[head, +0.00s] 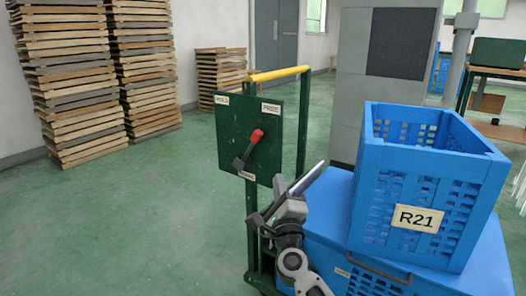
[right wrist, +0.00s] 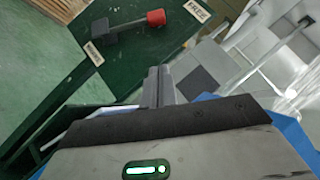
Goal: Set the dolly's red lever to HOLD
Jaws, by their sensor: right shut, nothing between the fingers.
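The dolly's green panel (head: 232,118) stands upright on a post, with a HOLD label (head: 222,100) at upper left and a FREE label (head: 271,109) at upper right. The lever's red knob (head: 257,136) points up and right from its dark pivot (head: 238,163), towards FREE. The right wrist view also shows the red knob (right wrist: 156,17) and the FREE label (right wrist: 197,12). My right gripper (head: 279,183) is shut and empty, below and right of the lever, apart from it. Its closed fingers (right wrist: 159,86) show in the right wrist view. My left gripper is out of view.
A yellow handle bar (head: 277,74) tops the dolly frame. A blue crate marked R21 (head: 417,217) sits on a blue base close to the right of my arm. Wooden stacks (head: 75,85) stand at the back left. The green floor (head: 120,220) left of the panel is clear.

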